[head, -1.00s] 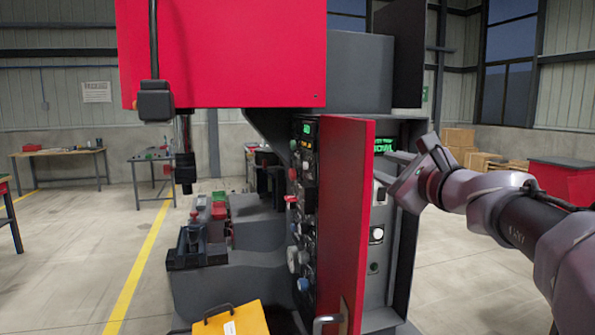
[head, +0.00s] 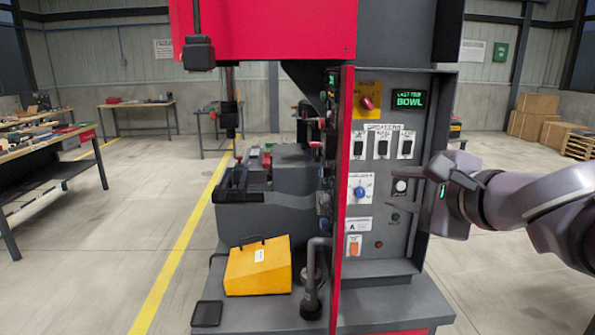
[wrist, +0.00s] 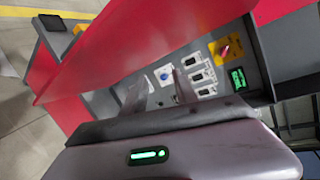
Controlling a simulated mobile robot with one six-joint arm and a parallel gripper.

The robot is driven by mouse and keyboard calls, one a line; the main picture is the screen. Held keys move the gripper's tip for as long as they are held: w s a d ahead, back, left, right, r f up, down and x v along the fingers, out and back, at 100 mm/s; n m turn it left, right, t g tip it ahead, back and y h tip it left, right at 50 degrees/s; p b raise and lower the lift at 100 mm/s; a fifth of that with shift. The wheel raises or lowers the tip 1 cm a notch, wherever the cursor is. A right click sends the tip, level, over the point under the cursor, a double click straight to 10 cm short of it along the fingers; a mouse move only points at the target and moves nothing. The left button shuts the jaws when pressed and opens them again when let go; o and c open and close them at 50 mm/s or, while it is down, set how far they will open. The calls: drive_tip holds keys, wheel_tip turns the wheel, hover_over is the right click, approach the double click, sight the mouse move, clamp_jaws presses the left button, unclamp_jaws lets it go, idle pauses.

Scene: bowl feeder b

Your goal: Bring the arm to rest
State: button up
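My gripper (head: 430,192) is at the right in the head view, in front of the right edge of an open control cabinet. Its two fingers point left toward the cabinet. In the wrist view the fingers (wrist: 160,92) stand apart with nothing between them, and the panel shows beyond them. My arm reaches in from the right edge of the head view. I cannot tell the exact gap between fingertips and panel.
The cabinet panel holds a red rotary switch on a yellow plate (head: 367,102), breakers (head: 382,145), a blue knob (head: 361,191) and a green-lit display (head: 408,100). The red door (head: 343,220) stands open. A yellow box (head: 258,267) sits on the machine base.

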drive_tip(key=s+a+f+n+g, duration=0.5)
drive_tip(key=s+a+f+n, duration=0.25)
drive_tip(key=s+f, duration=0.45)
drive_tip(key=s+f+n+g+h, duration=0.2)
drive_tip(key=s+f+n, duration=0.4)
drive_tip(key=s+f, duration=0.4)
drive_tip(key=shift+s+d+f+g, duration=0.25)
drive_tip(key=shift+s+g, duration=0.15)
drive_tip(key=shift+s, duration=0.4)
drive_tip(key=shift+r, duration=0.1)
drive_tip(key=shift+c, duration=0.2)
